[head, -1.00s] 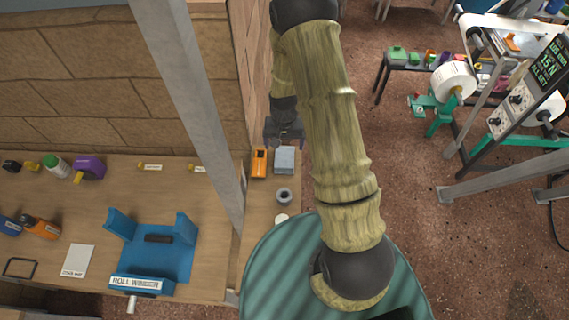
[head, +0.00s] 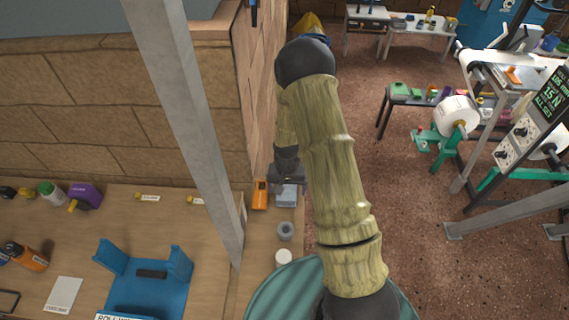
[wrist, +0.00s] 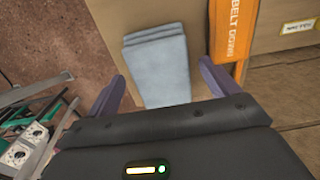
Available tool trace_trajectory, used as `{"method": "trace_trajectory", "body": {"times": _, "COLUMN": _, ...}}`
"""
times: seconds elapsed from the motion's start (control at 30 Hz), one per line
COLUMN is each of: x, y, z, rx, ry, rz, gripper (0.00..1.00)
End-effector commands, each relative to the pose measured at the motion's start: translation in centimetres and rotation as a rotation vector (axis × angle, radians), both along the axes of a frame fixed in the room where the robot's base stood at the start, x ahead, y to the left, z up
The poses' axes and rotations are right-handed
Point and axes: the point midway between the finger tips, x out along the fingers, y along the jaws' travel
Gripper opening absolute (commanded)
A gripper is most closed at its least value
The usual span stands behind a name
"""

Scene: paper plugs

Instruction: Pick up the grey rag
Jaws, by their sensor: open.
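The grey rag (wrist: 158,65) is a folded blue-grey cloth lying on the wooden bench top. In the wrist view it lies ahead of and between the two purple fingers of my gripper (wrist: 160,88), which stand apart with nothing held. In the head view the rag (head: 287,197) shows just below my gripper (head: 287,180), near the bench's right edge. I cannot tell the exact height of the fingers above it.
A grey ring (head: 285,231) and a pale round item (head: 283,256) lie nearer on the bench. A grey post (head: 190,120) and brick wall (head: 90,110) stand left.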

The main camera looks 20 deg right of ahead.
Motion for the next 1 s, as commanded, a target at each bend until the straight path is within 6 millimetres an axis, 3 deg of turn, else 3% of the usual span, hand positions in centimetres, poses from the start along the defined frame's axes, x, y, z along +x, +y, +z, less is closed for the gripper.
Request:
{"method": "trace_trajectory", "body": {"times": 0.07, "x": 0.01, "y": 0.01, "z": -0.98, "rx": 0.0, "ry": 0.0, "rz": 0.0, "gripper": 0.87}}
{"method": "trace_trajectory", "body": {"times": 0.6, "x": -0.01, "y": 0.01, "z": -0.94, "rx": 0.0, "ry": 0.0, "rz": 0.001, "gripper": 0.87}}
{"method": "trace_trajectory", "body": {"times": 0.87, "x": -0.01, "y": 0.01, "z": -0.94, "rx": 0.0, "ry": 0.0, "rz": 0.001, "gripper": 0.39}}
{"method": "trace_trajectory", "body": {"times": 1.0, "x": -0.01, "y": 0.0, "z": -0.94, "rx": 0.0, "ry": 0.0, "rz": 0.001, "gripper": 0.39}}
